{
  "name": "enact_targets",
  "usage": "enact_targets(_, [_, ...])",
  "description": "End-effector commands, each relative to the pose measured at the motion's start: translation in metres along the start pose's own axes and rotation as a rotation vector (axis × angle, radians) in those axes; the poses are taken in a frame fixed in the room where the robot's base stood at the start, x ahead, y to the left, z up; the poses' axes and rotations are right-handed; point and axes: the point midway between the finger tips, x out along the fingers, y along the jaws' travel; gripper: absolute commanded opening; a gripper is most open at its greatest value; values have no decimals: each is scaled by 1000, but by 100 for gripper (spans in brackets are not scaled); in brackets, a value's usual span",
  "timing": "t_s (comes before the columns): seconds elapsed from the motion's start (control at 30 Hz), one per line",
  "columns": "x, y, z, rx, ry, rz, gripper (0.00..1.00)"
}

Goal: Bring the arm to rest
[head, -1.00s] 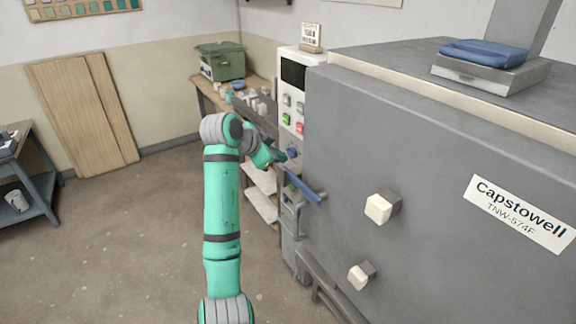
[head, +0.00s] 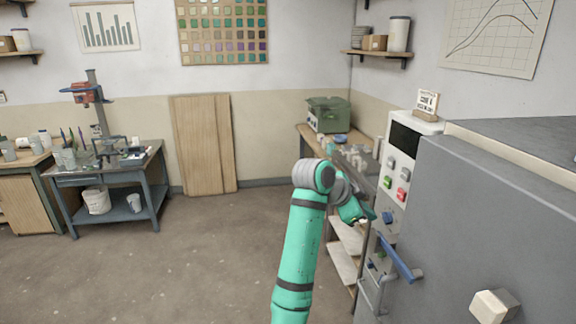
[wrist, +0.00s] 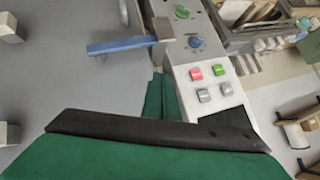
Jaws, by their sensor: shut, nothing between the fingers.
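My green arm (head: 300,240) rises in the head view and bends over at its grey joint toward the kiln's front. My gripper (wrist: 161,84) is shut and empty; its two green fingers lie side by side in the wrist view. In the head view, the end of the gripper (head: 369,216) is close to the white control panel (head: 391,195) of the kiln, above its blue handle (head: 398,256). I cannot tell whether it touches the panel. Part of the gripper is hidden behind my arm in the head view.
The grey kiln (head: 470,220) fills the right side. A wooden bench with a green box (head: 329,114) stands behind my arm. A blue-grey worktable (head: 153,178) stands at the left. Wooden boards (head: 203,145) lean on the wall. The floor left of my arm is clear.

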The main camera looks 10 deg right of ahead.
Motion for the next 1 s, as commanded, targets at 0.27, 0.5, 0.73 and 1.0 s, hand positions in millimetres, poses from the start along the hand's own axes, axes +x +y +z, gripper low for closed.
enact_targets(0.27, [49, 24, 58, -158, 44, -72, 0])
enact_targets(0.5, [93, 60, 127, -350, 88, -183, 0])
enact_targets(0.73, [119, 106, 192, -520, 116, -296, 0])
enact_targets(1.0, [129, 173, 262, -697, 133, -437, 0])
